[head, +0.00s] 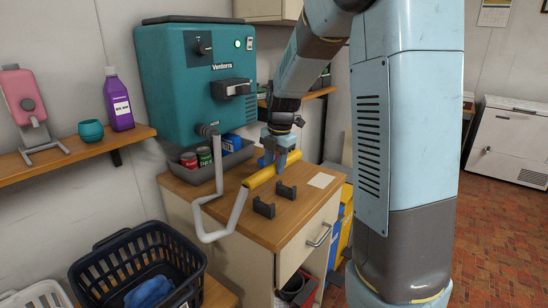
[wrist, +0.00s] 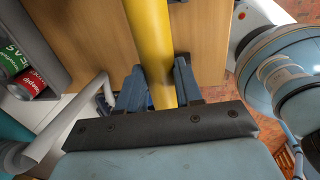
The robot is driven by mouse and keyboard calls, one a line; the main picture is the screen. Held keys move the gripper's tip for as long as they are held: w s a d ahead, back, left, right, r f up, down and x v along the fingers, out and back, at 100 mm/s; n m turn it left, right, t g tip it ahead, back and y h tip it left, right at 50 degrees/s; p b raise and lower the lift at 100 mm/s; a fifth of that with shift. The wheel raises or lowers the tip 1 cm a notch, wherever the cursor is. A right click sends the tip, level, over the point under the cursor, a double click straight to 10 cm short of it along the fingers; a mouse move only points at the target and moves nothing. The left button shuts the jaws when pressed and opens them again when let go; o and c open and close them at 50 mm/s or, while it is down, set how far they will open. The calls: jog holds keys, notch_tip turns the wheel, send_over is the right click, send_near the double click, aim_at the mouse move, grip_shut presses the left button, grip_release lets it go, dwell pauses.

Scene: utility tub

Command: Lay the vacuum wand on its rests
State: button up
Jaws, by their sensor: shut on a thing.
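The vacuum wand (head: 264,176) is a yellow tube at the back part of the cabinet top, with a grey hose (head: 237,212) running from its near end. My gripper (head: 280,158) is shut on the wand from above. In the wrist view the yellow wand (wrist: 150,40) runs between the two blue fingers of my gripper (wrist: 160,88). Two dark rests (head: 264,207) (head: 287,191) stand on the cabinet top, in front of and to the right of the wand. The wand is apart from them. How high it is above the top is hard to tell.
The teal vacuum unit (head: 200,85) hangs on the wall, its hose looping beside the cabinet (head: 262,232). A grey bin (head: 235,158) with cans stands behind the wand. A white card (head: 321,180) lies at right. A dark basket (head: 115,265) is at lower left.

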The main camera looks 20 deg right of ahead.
jog(key=shift+w+d+f, duration=0.15)
jog(key=shift+d+f, duration=0.05)
jog(key=shift+f, duration=4)
jog(key=o, duration=1.1)
jog(key=shift+r, duration=0.1)
